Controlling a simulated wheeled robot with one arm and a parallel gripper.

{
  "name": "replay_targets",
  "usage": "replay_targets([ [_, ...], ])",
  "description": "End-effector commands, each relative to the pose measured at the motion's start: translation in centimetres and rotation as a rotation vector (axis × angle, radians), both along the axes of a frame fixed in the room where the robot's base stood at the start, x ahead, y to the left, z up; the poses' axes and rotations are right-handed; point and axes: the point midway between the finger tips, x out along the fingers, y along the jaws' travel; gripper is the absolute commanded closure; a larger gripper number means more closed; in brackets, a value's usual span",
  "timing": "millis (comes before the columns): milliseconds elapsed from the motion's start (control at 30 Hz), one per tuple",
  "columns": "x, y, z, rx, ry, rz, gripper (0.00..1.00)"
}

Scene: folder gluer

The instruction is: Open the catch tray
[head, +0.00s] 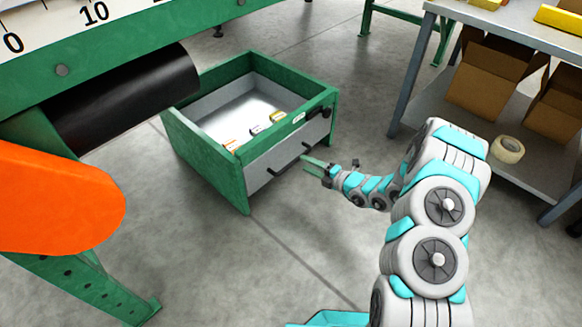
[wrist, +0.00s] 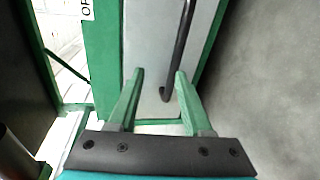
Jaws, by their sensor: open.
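The catch tray (head: 258,172) is a grey drawer front set in a green frame (head: 200,150), with several small cartons lying inside. A dark bar handle (wrist: 182,45) is fixed to its grey front, which also shows in the wrist view (wrist: 147,40). My gripper (head: 312,165) is open and empty, just in front of the tray's front. In the wrist view its green fingertips (wrist: 160,74) lie on either side of the handle's near end. I cannot tell whether the handle is within reach of the fingers in depth.
A green machine frame with a black roller (head: 125,100) and an orange guard (head: 55,205) stands at the left. A grey shelf table (head: 425,100) with brown boxes and a tape roll (head: 507,150) is at the right. The floor in front of the tray is clear.

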Motion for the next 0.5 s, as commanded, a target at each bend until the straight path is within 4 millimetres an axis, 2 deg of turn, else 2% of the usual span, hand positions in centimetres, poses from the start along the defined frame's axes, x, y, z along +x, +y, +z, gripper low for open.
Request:
replay_targets([
  [33,0.1,-0.5,-1.3,0.008,0.027,-0.025,0.50],
  [200,0.7,-1.0,-2.6,0.022,0.062,-0.061,0.50],
  [500,3.1,2.3,-3.4,0.020,0.060,-0.057,0.50],
])
